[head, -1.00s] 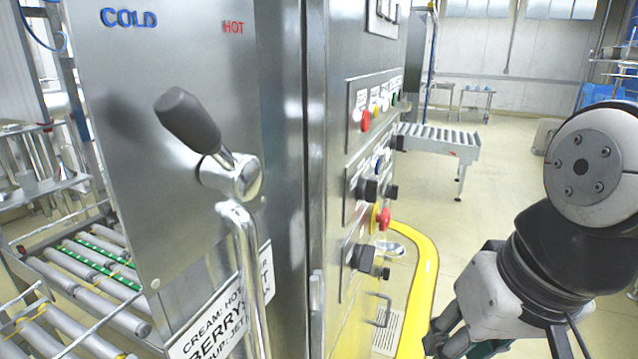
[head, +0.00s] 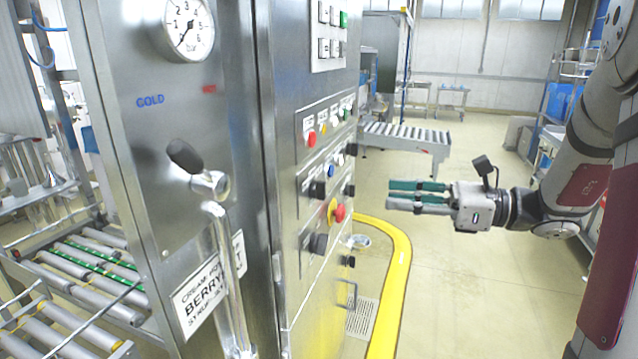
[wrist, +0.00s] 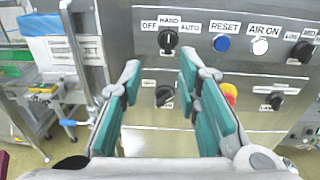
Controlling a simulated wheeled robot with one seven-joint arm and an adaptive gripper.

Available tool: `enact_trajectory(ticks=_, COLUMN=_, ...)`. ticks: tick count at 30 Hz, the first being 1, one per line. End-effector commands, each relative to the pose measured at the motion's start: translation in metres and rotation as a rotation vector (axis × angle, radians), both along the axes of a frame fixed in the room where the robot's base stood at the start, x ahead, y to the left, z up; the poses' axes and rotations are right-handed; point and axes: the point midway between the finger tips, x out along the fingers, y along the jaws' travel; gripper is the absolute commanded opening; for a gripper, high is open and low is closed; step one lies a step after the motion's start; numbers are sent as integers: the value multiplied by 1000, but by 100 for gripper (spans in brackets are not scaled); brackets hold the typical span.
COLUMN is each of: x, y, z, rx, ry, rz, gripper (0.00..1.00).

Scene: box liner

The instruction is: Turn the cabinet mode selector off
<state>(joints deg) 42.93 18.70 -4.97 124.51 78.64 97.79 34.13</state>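The cabinet mode selector (wrist: 167,41) is a black knob under an OFF, HAND, AUTO label on the steel panel. Its handle looks roughly upright, near HAND. In the head view the selector (head: 318,189) shows as the black knob at the near end of the middle control row. My gripper (head: 389,195) has green finger pads and points left at the panel, with a gap between its tips and the controls. In the wrist view my gripper (wrist: 159,68) is open and empty, its fingers spread below and either side of the selector.
Beside the selector are a blue RESET button (wrist: 221,43), a white AIR ON button (wrist: 260,46) and another knob (wrist: 302,50). Below are a black knob (wrist: 164,95) and a red emergency stop (head: 339,213). A lever (head: 185,157) sticks out on the cabinet's left face.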

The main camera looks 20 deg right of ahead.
Motion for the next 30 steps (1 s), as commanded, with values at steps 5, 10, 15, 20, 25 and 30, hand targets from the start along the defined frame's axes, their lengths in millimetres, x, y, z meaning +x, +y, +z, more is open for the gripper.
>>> enact_trajectory(ticks=5, x=6, y=-11, z=2, rx=48, ry=2, rz=-39, gripper=30)
enact_trajectory(ticks=10, x=18, y=7, z=2, rx=48, ry=1, rz=-35, gripper=30)
enact_trajectory(ticks=15, x=37, y=35, z=2, rx=47, ry=2, rz=-33, gripper=30)
enact_trajectory(ticks=20, x=56, y=60, z=2, rx=46, ry=2, rz=-34, gripper=30)
enact_trajectory(ticks=25, x=72, y=82, z=2, rx=45, ry=1, rz=-34, gripper=30)
enact_trajectory(ticks=30, x=82, y=95, z=2, rx=45, ry=1, rz=-35, gripper=30)
